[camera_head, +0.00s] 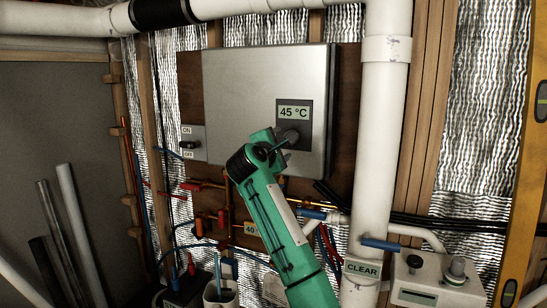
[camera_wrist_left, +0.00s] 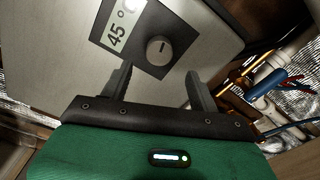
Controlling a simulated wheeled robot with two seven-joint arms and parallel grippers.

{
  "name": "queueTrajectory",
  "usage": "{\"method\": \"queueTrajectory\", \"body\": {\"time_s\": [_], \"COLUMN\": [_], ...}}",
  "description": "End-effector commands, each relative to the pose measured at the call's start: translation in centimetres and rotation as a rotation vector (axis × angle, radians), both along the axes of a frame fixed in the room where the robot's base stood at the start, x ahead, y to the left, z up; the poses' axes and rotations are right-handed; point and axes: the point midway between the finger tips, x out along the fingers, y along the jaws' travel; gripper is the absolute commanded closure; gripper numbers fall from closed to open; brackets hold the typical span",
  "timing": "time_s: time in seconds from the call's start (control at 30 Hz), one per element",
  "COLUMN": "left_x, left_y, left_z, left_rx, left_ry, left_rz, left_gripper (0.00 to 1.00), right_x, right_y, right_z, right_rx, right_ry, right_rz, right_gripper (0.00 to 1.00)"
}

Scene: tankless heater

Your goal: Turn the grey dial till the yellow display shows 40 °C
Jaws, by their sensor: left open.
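The silver heater box (camera_head: 245,85) has a dark panel with a pale display (camera_head: 293,112) reading 45 °C. A round grey dial (camera_head: 291,136) sits below the display, partly hidden by my gripper in the head view. My left gripper (camera_wrist_left: 159,82) is open, with one finger to each side of the dial's line and the dial beyond the tips. It is in front of the panel in the head view (camera_head: 282,142). My right gripper is not in view.
An ON/OFF switch (camera_head: 189,144) is left of the box. A thick white pipe (camera_head: 381,150) runs down on the right. A CLEAR label (camera_head: 362,269) is at the lower right.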

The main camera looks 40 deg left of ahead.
Motion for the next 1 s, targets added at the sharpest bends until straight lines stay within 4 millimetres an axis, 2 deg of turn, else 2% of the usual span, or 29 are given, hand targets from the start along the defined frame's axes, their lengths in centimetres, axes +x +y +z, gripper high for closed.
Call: {"method": "queueTrajectory", "body": {"time_s": [0.1,0.33,1.0], "left_x": [-2.2,-4.6,-5.0], "left_y": [-0.6,-1.1,-1.2], "left_z": [-0.2,-0.1,-0.2], "left_rx": [0.001,0.001,0.006], "left_ry": [-0.003,-0.001,0.005], "left_rz": [0.0,-0.001,0.0], "left_gripper": [0.39,0.39,0.39], "right_x": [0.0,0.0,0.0], "right_y": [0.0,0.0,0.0], "right_z": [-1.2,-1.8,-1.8], "right_rx": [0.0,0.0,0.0], "right_ry": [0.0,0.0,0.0], "right_rz": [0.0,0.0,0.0], "right_gripper": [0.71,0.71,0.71]}}
